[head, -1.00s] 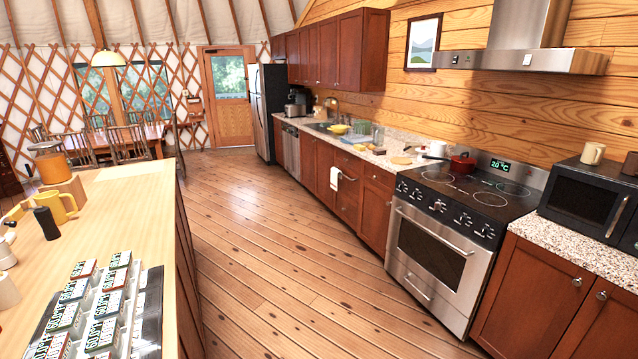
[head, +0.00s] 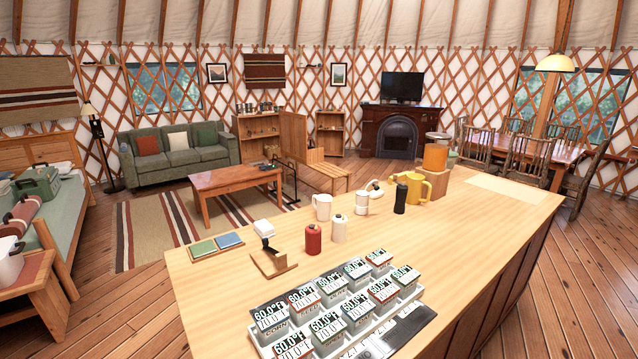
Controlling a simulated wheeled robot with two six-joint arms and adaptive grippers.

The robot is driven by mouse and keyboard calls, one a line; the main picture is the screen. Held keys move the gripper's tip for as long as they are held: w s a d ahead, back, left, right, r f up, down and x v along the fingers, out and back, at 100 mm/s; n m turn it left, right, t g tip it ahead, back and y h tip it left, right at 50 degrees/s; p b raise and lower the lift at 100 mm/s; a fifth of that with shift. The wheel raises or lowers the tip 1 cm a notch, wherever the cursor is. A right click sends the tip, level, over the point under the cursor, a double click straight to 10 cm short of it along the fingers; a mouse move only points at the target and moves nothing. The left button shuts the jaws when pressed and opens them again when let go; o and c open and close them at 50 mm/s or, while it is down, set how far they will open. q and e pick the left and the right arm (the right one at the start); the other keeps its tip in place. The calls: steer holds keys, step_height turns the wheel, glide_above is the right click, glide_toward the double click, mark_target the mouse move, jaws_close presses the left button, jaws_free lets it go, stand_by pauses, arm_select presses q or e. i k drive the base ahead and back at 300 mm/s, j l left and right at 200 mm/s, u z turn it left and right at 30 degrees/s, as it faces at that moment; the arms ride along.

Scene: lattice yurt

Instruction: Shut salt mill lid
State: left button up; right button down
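Two small mill-like containers stand upright on the wooden counter (head: 470,225): a white one (head: 339,230) and a red one (head: 313,240) with a dark top. The white one may be the salt mill, but no label is readable. Whether its lid is open or shut is too small to tell. Neither of my grippers shows in the head view.
White mugs (head: 323,207) stand behind the mills. A rack of labelled boxes (head: 330,310) fills the near counter. The counter's right part is mostly clear. Wooden floor (head: 560,270) is open at right.

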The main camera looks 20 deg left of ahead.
mark_target(373, 185)
steer(key=i+l+u, duration=0.2)
steer(key=l, duration=0.15)
steer(key=u, duration=0.45)
steer(key=l+u, duration=0.15)
steer(key=u, duration=0.3)
steer(key=l+u, duration=0.1)
steer(key=u, duration=0.35)
steer(key=l+u, duration=0.2)
steer(key=l, duration=0.2)
steer(key=k+l+u, duration=0.15)
steer(key=l, duration=0.25)
steer(key=l+u, duration=0.2)
steer(key=l, duration=0.2)
steer(key=k+l+u, duration=0.2)
steer(key=l, duration=0.15)
steer(key=k+l+u, duration=0.15)
steer(key=l, duration=0.2)
steer(key=k+l+u, duration=0.2)
steer(key=l, duration=0.15)
steer(key=i, duration=0.1)
